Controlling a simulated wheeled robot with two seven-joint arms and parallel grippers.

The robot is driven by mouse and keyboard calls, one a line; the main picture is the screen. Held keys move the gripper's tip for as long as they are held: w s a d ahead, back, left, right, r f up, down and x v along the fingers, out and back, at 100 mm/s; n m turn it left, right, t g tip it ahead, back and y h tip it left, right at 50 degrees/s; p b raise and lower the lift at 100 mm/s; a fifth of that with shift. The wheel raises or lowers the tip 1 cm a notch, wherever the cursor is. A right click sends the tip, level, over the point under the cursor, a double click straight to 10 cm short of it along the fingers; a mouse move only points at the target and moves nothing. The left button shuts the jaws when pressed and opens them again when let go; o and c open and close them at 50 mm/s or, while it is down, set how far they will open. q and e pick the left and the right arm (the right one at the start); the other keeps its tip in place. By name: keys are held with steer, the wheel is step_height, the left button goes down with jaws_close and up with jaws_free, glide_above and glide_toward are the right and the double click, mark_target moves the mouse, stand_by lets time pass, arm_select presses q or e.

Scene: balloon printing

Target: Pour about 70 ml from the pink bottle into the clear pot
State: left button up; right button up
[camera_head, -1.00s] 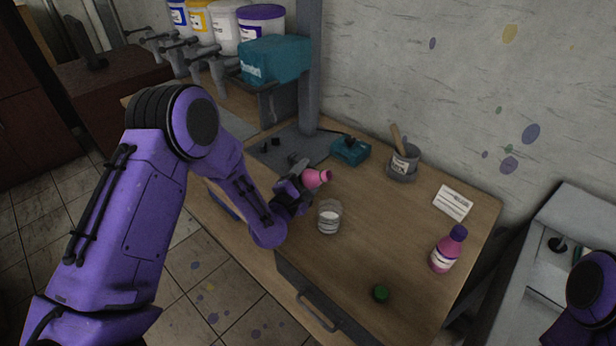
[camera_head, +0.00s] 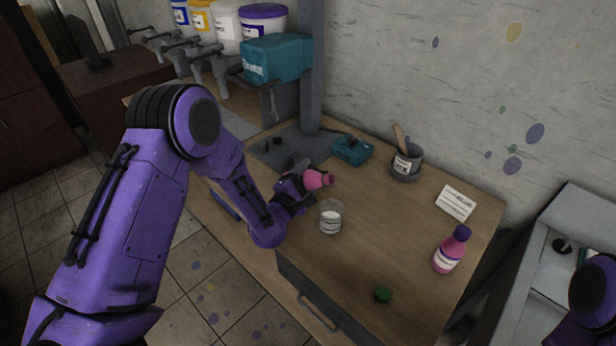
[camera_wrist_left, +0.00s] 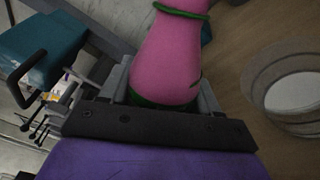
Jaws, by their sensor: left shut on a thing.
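The pink bottle (camera_head: 317,180) is in my left gripper (camera_head: 293,188), which is shut on it. The bottle is tipped well over, its uncapped mouth pointing right in the head view, above and behind the clear pot (camera_head: 331,218). In the left wrist view, the pink bottle (camera_wrist_left: 172,55) fills the space between the fingers of my left gripper (camera_wrist_left: 162,92), with green bands around it. The clear pot (camera_wrist_left: 290,88) stands upright to the right of it there. I see no stream, and the pot's liquid level is unclear. My right gripper is out of view.
A second pink bottle with a purple cap (camera_head: 451,250) stands at the table's right. A green cap (camera_head: 383,294) lies near the front edge. A grey cup with a brush (camera_head: 406,163), a white card (camera_head: 455,202) and a teal box (camera_head: 352,150) stand farther back.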

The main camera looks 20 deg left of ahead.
arm_select(q)
steer(key=shift+f, duration=0.1)
steer(key=shift+m, duration=0.4)
steer(key=shift+f+b, duration=0.1)
steer(key=shift+b, duration=0.3)
steer(key=shift+a+f+m, duration=0.1)
steer(key=shift+m, duration=0.3)
steer(key=shift+f+m+b, duration=0.15)
steer(key=shift+m+b, duration=0.2)
steer(key=shift+m, duration=0.05)
steer(key=shift+a+f+m+b, duration=0.1)
steer(key=shift+f+m+b, duration=0.1)
steer(key=shift+m+b, duration=0.15)
steer(key=shift+f+m+b, duration=0.5)
steer(key=shift+m+b, duration=0.2)
steer(key=shift+m, duration=0.25)
stand_by(2.4)
